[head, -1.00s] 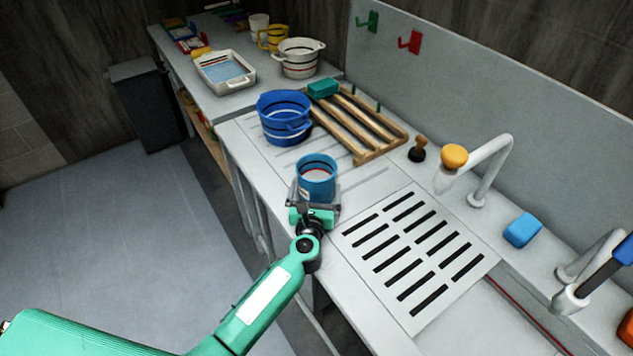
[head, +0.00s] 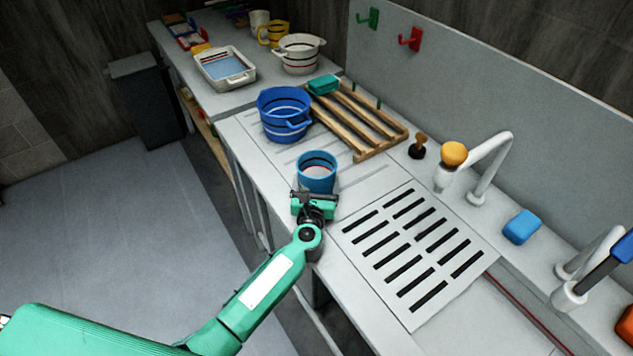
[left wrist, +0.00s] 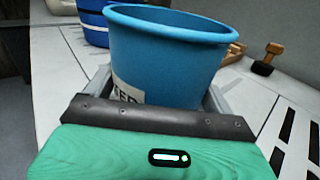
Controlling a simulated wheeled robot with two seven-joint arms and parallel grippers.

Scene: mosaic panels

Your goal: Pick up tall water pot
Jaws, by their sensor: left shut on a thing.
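The water pot is a blue, open-topped round pot (head: 317,178) on the near edge of the white counter, left of the slotted drain plate. My left gripper (head: 315,197) is at its near side, with its arm coming from the lower left. In the left wrist view the pot (left wrist: 165,60) fills the space between the fingers (left wrist: 160,100), which lie along its two sides; the gripper is shut on it. A white label on the pot is partly covered by the gripper. The pot looks upright. Its base is hidden, so I cannot tell whether it touches the counter. My right gripper is not in view.
A larger blue bucket (head: 284,115) and a wooden rack (head: 362,120) stand behind the pot. The slotted drain plate (head: 420,250) lies to its right, with a white tap (head: 490,165) and blue sponge (head: 521,227) beyond. Open floor is on the left.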

